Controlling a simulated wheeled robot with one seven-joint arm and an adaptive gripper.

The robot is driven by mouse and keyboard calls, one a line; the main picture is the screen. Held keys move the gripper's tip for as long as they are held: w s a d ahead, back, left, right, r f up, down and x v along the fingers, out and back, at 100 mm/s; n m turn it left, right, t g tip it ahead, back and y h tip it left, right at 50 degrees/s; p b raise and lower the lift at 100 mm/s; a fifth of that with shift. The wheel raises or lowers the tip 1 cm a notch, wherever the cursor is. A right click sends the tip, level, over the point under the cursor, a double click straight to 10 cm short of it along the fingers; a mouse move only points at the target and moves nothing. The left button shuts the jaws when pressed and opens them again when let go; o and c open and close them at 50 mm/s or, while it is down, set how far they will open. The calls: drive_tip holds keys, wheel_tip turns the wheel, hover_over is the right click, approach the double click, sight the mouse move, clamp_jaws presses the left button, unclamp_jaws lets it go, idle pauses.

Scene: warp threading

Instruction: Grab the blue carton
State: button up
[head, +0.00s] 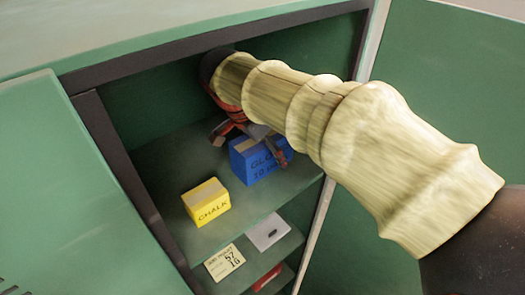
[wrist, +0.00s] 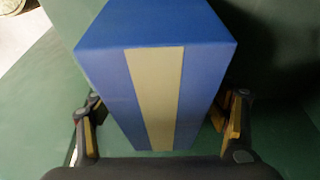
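The blue carton (head: 247,168) with a tan tape strip and dark lettering stands on the upper shelf of the green cabinet. My gripper (head: 262,143) is at the carton, and its fingers hide part of it. In the wrist view the blue carton (wrist: 100,62) fills the middle, its tape strip running towards me. There my gripper (wrist: 158,112) is open, one finger on each side of the carton. Small gaps appear between the fingers and its sides; contact is not clear.
A yellow chalk box (head: 207,206) stands left of the carton on the same shelf. A paper label (head: 225,262), a white item (head: 267,232) and a red item (head: 267,277) are lower down. The cabinet frame (head: 190,50) borders the opening, with green doors at both sides.

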drive_tip(key=shift+c, duration=1.3)
drive_tip(key=c, duration=1.1)
drive_tip(key=shift+r, duration=0.15)
drive_tip(key=shift+c, duration=0.6)
